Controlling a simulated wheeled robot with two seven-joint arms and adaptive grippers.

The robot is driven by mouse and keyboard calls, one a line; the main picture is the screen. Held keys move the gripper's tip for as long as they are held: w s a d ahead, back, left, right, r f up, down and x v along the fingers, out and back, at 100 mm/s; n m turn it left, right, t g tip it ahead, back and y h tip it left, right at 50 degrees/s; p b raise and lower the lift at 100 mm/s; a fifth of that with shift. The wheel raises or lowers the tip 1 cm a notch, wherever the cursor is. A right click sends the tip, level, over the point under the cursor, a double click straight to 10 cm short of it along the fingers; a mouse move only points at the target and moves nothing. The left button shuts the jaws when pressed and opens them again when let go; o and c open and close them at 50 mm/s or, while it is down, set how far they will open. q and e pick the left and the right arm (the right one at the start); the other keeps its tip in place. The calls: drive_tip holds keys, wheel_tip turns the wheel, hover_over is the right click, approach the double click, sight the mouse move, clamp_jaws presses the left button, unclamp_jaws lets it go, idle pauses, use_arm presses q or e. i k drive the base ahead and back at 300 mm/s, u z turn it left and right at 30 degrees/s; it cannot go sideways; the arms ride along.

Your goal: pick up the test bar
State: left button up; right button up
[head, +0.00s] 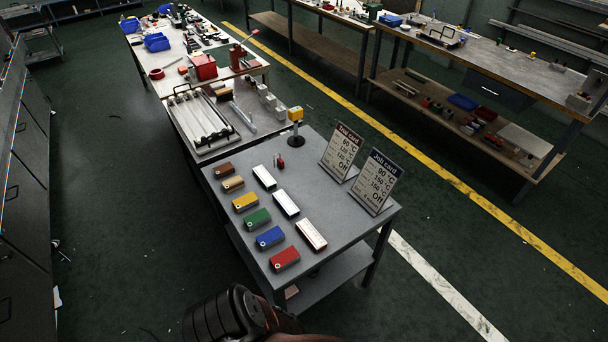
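No single object is clearly marked as the test bar. On the near grey table (222,207) lies a column of coloured blocks: dark brown, light brown, yellow (245,201), green (257,218), blue (270,237) and red (285,258). Beside them lie white bars (286,203) in a parallel column. A tray (205,148) behind holds several long pale bars (205,118), and a thin bar (243,117) lies at its right side. Neither gripper shows; only a dark part of my own arm is at the bottom edge.
Cluttered benches lie behind. The floor left of the table is clear.

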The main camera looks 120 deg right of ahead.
sight(261, 173)
drive_tip(key=z, duration=3.55)
drive_tip(key=k, duration=1)
drive_tip(key=u, duration=1.3)
drive_tip(key=i, duration=3.5)
drive_tip(key=z, duration=0.25)
